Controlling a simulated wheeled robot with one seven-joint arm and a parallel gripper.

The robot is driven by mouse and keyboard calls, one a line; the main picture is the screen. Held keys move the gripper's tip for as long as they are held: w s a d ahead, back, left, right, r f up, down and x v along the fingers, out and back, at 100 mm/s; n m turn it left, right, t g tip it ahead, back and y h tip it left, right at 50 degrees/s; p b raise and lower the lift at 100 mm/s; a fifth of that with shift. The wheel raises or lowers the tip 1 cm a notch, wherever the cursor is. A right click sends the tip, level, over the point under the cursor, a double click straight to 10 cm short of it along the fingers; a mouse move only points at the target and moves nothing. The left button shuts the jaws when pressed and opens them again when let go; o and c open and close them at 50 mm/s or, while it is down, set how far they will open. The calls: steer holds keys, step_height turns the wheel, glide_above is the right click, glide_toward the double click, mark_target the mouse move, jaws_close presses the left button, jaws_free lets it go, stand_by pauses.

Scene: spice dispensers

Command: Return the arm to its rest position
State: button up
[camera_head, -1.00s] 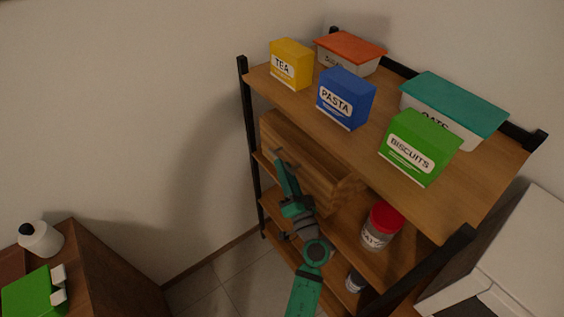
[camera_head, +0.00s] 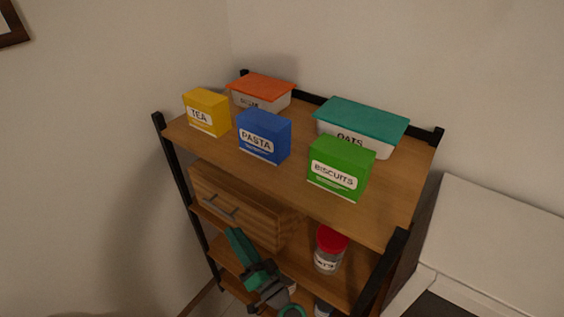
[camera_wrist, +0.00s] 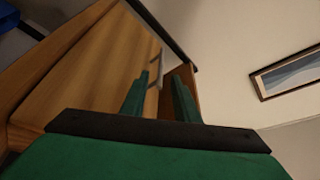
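My green gripper shows low in the head view (camera_head: 236,234), just below the front of a wooden drawer unit (camera_head: 262,215), pointing up toward it. The unit's metal handle (camera_head: 222,207) is above and left of the fingertips. In the wrist view, my two green fingers (camera_wrist: 159,77) stand apart with nothing held between them. The handle (camera_wrist: 155,68) shows beyond and between them, apart from the fingers as far as I can tell. Most of my arm is cut off by the lower edge of the head view.
The shelf top (camera_head: 290,190) holds tea (camera_head: 207,113), pasta (camera_head: 263,137), biscuits (camera_head: 339,169), oats (camera_head: 360,127) and an orange-lidded box (camera_head: 261,92). A red-lidded jar (camera_head: 329,251) stands on the shelf below. Black posts (camera_head: 178,175) flank the shelves. A white appliance (camera_head: 495,240) is at right.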

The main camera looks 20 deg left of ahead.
steer(key=s+d+f+t+h, duration=0.2)
steer(key=s+d+f+h, duration=0.1)
steer(key=s+d+h, duration=0.6)
steer(key=s+d+f+m+t+h, duration=0.1)
steer(key=s+d+f+t+h, duration=0.2)
steer(key=s+d+h, duration=0.6)
steer(key=shift+s+d+m, duration=0.3)
steer(key=shift+s+d, duration=4.4)
steer(key=shift+d, duration=1.2)
